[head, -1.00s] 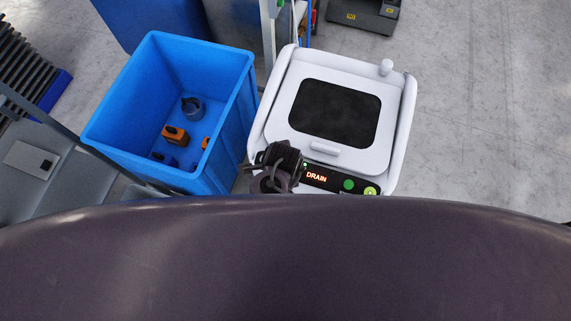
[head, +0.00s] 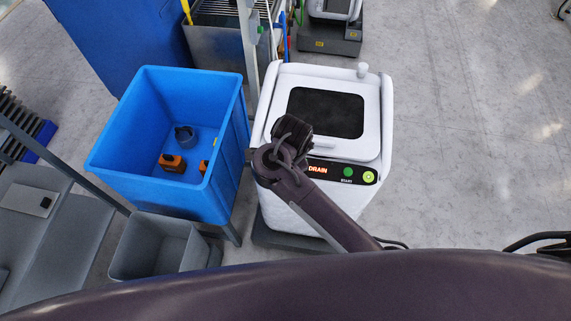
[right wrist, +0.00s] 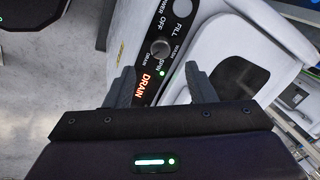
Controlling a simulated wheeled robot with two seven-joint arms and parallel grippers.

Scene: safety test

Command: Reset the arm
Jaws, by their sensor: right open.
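A white washing machine (head: 328,75) with a dark lid window stands at the centre of the head view. Its front panel display (head: 317,169) reads DRAIN in red. My right arm reaches up from the lower right, and its gripper (head: 292,138) hides the panel's left end. In the right wrist view the gripper (right wrist: 160,85) is open, its fingers apart and nothing visible between them. The grey dial (right wrist: 160,48), ringed by labels such as WASH, SPIN and DRAIN, lies just past the fingertips. Contact with the panel cannot be told. My left gripper is not in view.
A blue bin (head: 130,165) with several orange and dark parts stands left of the machine. A smaller grey bin (head: 125,262) sits in front of it. A metal post (head: 250,50) rises between bin and machine. The floor (head: 470,130) to the right is largely clear.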

